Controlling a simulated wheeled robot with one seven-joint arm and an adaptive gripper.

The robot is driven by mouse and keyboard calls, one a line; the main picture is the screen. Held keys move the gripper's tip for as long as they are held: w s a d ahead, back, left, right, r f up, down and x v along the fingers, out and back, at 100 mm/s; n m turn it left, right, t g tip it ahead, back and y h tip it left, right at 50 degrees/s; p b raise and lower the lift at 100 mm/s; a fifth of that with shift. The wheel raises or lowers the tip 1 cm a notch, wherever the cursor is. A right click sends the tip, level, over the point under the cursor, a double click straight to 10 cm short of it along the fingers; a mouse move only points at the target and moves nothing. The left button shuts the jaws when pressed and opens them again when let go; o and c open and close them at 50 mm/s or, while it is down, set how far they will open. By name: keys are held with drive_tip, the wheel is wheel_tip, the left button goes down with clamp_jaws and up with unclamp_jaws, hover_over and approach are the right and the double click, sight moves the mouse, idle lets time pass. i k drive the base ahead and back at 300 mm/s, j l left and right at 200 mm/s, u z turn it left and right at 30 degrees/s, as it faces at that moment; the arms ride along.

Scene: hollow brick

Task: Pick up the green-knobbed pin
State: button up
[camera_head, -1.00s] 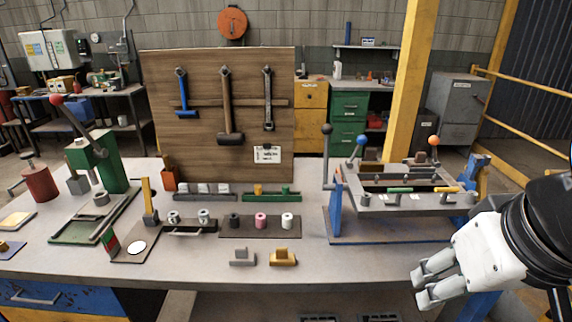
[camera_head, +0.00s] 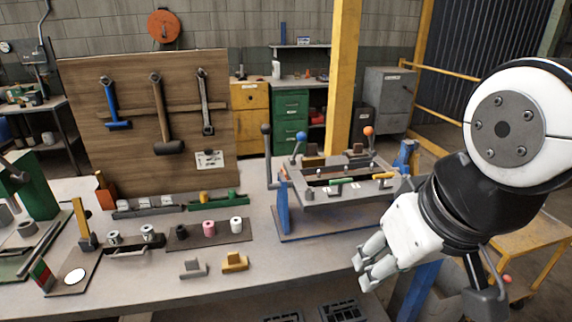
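A small green-handled piece (camera_head: 337,183), which looks like the green-knobbed pin, lies on the front ledge of the raised grey fixture (camera_head: 310,191) with blue supports. It is too small to make out its shaft. A yellow-handled piece (camera_head: 383,176) lies to its right on the same ledge. My gripper (camera_head: 361,273) is in front of the fixture, below and to the right of the green piece, near the table's front edge. Its two grey fingers point down-left and look apart, with nothing between them. It is clear of the pin.
Lever handles with a blue knob (camera_head: 301,136) and an orange knob (camera_head: 369,131) rise from the fixture. A black-knobbed lever (camera_head: 266,129) stands at its left. Left are a spool tray (camera_head: 240,238), a yellow block (camera_head: 235,262) and a tool board (camera_head: 85,84). Bare tabletop (camera_head: 290,262) lies before the fixture.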

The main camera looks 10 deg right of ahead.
sight(231, 192)
drive_tip(key=i+u, duration=0.4)
drive_tip(key=i, duration=0.3)
drive_tip(key=i+l+u, duration=0.35)
drive_tip(key=i, duration=0.35)
drive_tip(key=j, duration=0.1)
